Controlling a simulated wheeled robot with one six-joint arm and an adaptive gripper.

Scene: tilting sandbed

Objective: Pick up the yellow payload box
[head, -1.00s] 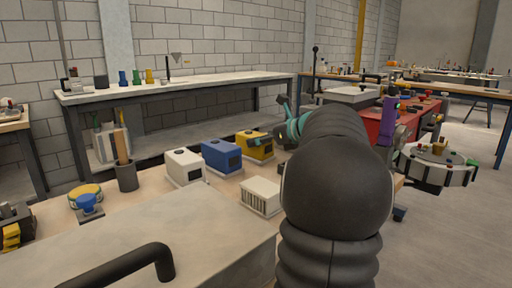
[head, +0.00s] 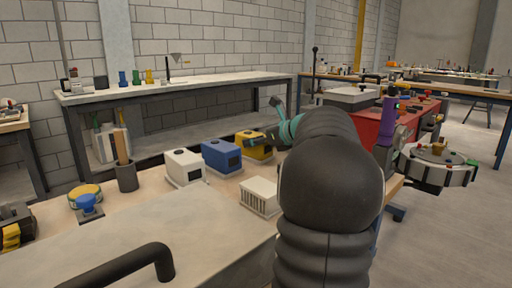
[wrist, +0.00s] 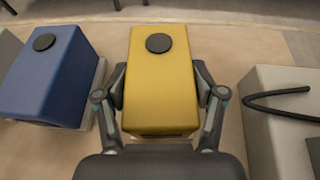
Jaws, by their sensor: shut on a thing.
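The yellow payload box (wrist: 160,85), with a round black disc on its top, lies between the fingers of my gripper (wrist: 161,95) in the wrist view. The fingers are shut on its two sides. In the head view the yellow box (head: 247,142) stands at the right end of a row of boxes, partly hidden by my gripper (head: 268,138). Whether its underside touches the table is hard to tell.
A blue box (head: 221,156) stands close to the left of the yellow one, and a white box (head: 184,167) farther left. A pale vented box (head: 260,196) lies nearer on the table. A dark cup (head: 126,177) stands at left.

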